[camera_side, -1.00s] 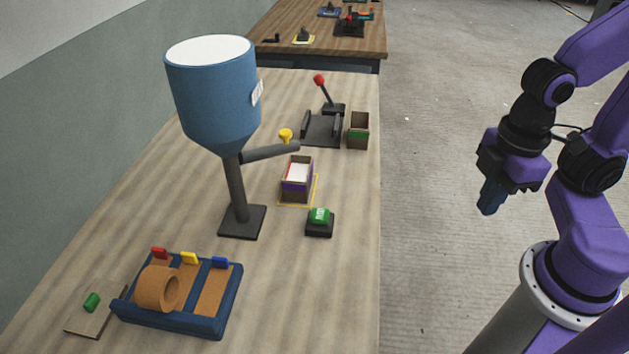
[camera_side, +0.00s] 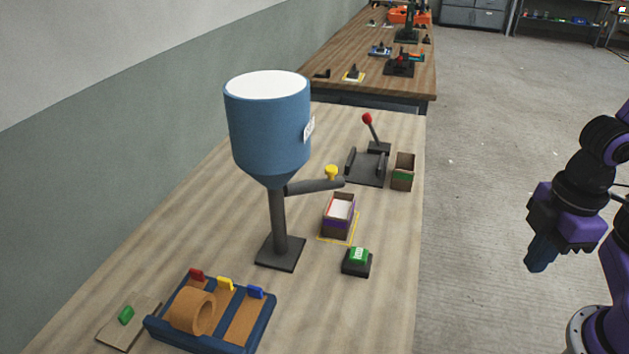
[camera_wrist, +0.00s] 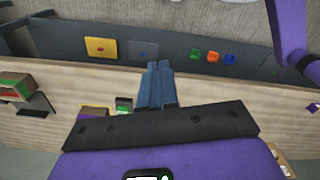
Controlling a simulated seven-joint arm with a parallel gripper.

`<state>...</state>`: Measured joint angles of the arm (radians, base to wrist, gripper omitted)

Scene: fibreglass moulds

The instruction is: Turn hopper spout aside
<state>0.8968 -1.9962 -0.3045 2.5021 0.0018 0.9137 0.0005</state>
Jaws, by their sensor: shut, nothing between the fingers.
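The blue hopper (camera_side: 268,128) with a white top stands on a dark post and square base (camera_side: 281,253) on the table. Its grey spout (camera_side: 315,186) points right from below the cone, with a yellow knob (camera_side: 331,172) on top. The spout's end lies above and behind a small open box (camera_side: 338,214) on a yellow-outlined spot. My gripper (camera_side: 538,256) is off the table's right side, over the floor, well away from the spout. Its blue fingers (camera_wrist: 157,80) are together and empty in the wrist view, where I cannot make out the hopper.
A green button (camera_side: 357,259) is in front of the box. A red-knobbed lever fixture (camera_side: 367,165) and an open bin (camera_side: 403,171) stand behind. A blue tray (camera_side: 215,315) with a brown roll is at the front left. The table's right strip is clear.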

